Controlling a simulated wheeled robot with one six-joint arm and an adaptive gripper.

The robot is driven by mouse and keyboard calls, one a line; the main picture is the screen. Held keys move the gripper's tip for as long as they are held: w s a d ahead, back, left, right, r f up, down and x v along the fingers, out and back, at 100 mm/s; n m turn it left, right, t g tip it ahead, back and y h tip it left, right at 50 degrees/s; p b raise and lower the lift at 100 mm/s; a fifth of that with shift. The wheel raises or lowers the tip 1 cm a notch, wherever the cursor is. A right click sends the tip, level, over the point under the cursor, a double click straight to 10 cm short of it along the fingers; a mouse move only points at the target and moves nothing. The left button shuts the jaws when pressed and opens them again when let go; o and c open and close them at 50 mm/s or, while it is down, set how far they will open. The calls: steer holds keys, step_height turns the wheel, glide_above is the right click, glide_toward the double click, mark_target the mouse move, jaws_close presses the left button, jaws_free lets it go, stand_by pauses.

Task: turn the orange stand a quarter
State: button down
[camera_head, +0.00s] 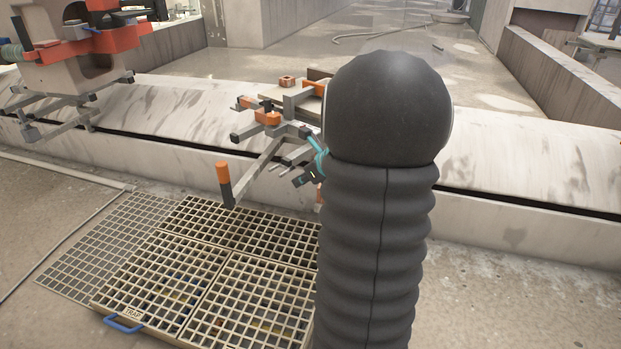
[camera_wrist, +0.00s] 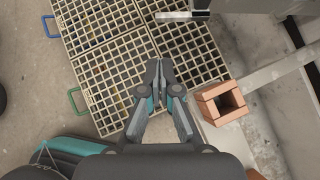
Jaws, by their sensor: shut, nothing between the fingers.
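The stand (camera_head: 262,165) is a set of grey arms with orange parts, reaching over the low wall in the head view. One long arm comes toward the front left and ends in an upright handle (camera_head: 224,184), orange on top and dark below. My gripper (camera_head: 303,179), teal and dark, is right of that handle and apart from it, close to the stand's arms. In the wrist view my gripper (camera_wrist: 161,66) is shut and empty above the grating. I cannot tell whether it touches the stand. My dark column hides the stand's right side.
A hollow terracotta block (camera_wrist: 220,103) is right of my gripper in the wrist view. Floor gratings (camera_head: 205,262) with a blue handle (camera_head: 123,325) lie below. A larger machine with orange parts (camera_head: 95,45) stands at the upper left. A low pale wall (camera_head: 510,225) runs across.

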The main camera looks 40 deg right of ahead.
steer(key=shift+w+a+f, duration=0.1)
steer(key=shift+w+a, duration=0.05)
steer(key=shift+w, duration=0.6)
steer(key=shift+w+a+f, duration=0.1)
steer(key=shift+w+a, duration=0.05)
steer(key=shift+w, duration=0.6)
steer(key=shift+w+a+f, duration=0.1)
steer(key=shift+w+a, duration=0.05)
steer(key=shift+w, duration=0.6)
